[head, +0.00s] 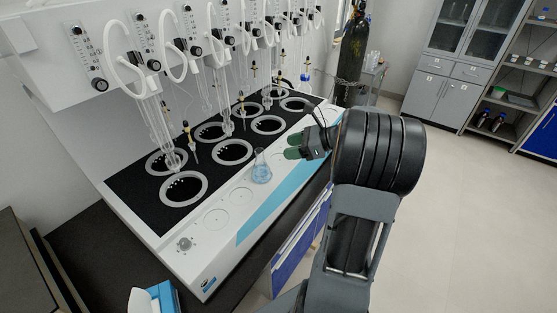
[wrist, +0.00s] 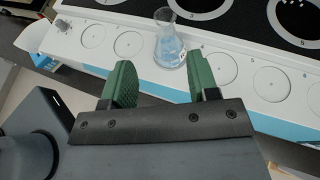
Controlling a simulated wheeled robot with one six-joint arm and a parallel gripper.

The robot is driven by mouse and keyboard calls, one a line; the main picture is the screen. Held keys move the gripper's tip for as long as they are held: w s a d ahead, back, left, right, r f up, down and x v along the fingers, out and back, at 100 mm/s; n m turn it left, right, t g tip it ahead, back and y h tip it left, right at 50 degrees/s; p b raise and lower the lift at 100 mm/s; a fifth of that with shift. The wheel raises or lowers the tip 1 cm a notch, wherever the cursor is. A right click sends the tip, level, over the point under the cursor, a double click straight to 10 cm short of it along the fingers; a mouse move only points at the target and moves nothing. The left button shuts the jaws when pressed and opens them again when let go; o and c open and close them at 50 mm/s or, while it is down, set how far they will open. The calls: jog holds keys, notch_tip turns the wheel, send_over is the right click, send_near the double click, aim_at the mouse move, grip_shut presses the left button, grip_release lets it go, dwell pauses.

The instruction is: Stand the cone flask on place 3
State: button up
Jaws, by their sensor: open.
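The cone flask (head: 261,172) is clear glass with pale blue liquid and stands upright on the white front ledge of the distiller. In the wrist view the flask (wrist: 169,50) stands in the row of marked circles, just right of two bare ones. This spot fits place 3, but the flask hides its circle and number. My gripper (head: 292,147) is open and empty, with green finger pads. In the wrist view its fingertips (wrist: 162,78) point toward the flask, which shows beyond the gap between them, apart from both.
Bare circles (wrist: 129,44) lie left of the flask, and another bare circle (wrist: 220,69) lies right of it. Behind are black heater wells with white rings (head: 232,152) and hanging glassware (head: 165,130). A blue and white box (head: 160,298) is at the near left.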

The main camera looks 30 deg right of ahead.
jog(key=s+a+n+g+h, duration=0.2)
jog(key=s+a+n+h, duration=0.3)
jog(key=n, duration=0.8)
jog(key=s+a+n+g+h, duration=0.2)
jog(key=s+a+n+h, duration=0.2)
jog(key=s+a+n, duration=0.5)
jog(key=a+n, duration=0.3)
jog(key=n, duration=0.1)
jog(key=shift+s+a+f+h, duration=0.25)
jog(key=shift+a+h, duration=0.15)
jog(key=shift+g, duration=0.3)
jog(key=shift+c, duration=0.4)
